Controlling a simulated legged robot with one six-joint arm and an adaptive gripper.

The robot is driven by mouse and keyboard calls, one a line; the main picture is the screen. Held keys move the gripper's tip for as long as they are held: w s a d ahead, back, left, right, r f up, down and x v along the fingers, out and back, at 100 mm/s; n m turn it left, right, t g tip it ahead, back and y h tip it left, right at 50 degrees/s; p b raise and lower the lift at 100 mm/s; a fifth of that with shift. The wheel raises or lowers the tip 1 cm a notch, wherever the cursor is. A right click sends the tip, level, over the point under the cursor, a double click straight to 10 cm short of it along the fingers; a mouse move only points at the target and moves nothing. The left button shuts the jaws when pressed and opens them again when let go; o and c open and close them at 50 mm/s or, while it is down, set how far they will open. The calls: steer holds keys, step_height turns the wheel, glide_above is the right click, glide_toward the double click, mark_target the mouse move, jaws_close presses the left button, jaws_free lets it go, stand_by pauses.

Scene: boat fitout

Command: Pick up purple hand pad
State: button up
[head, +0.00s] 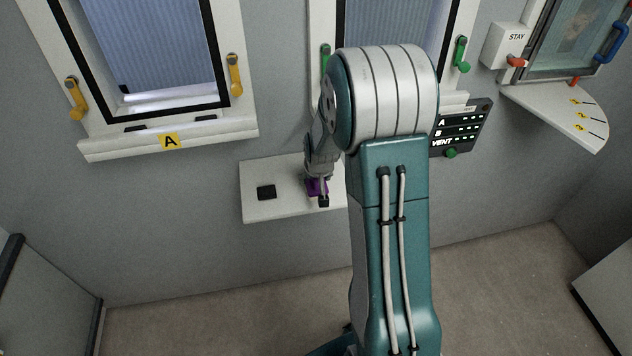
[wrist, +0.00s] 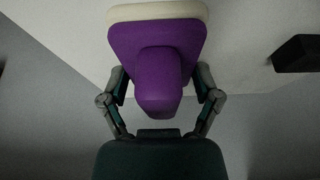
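The purple hand pad (wrist: 158,48) is straight in front of my gripper in the wrist view, with a pale layer along its far edge and a purple grip part (wrist: 158,90) sticking out toward me. My gripper's fingers (wrist: 160,88) are spread on either side of this grip part, with gaps beside it. Their tips overlap the wider purple body, and I cannot tell if they touch it. In the head view, the purple pad (head: 315,187) shows small and partly hidden at my gripper (head: 322,195), over the white shelf (head: 260,211).
A small black block (head: 266,192) lies on the shelf left of the pad, and a dark block (wrist: 296,54) shows at right in the wrist view. A window marked A (head: 169,141) is at upper left. A dark label panel (head: 462,128) is right of my arm.

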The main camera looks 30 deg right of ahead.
steer(key=shift+d, duration=0.1)
steer(key=shift+d+r, duration=0.1)
steer(key=shift+r, duration=0.1)
steer(key=r, duration=0.3)
steer(key=shift+s+d+r, duration=0.1)
steer(key=shift+s+r, duration=0.1)
steer(key=s+d+r, duration=0.1)
steer(key=s+r, duration=0.3)
steer(key=r, duration=0.1)
steer(key=shift+d+r, duration=0.2)
steer(key=shift+d, duration=0.05)
steer(key=s+d+r, duration=0.1)
steer(key=s, duration=0.2)
steer(key=s+d+r, duration=0.1)
steer(key=s, duration=0.1)
steer(key=s+d+r, duration=0.1)
steer(key=s, duration=0.2)
steer(key=shift+s+d+r, duration=0.25)
steer(key=shift+s+r, duration=0.05)
steer(key=shift+r, duration=0.1)
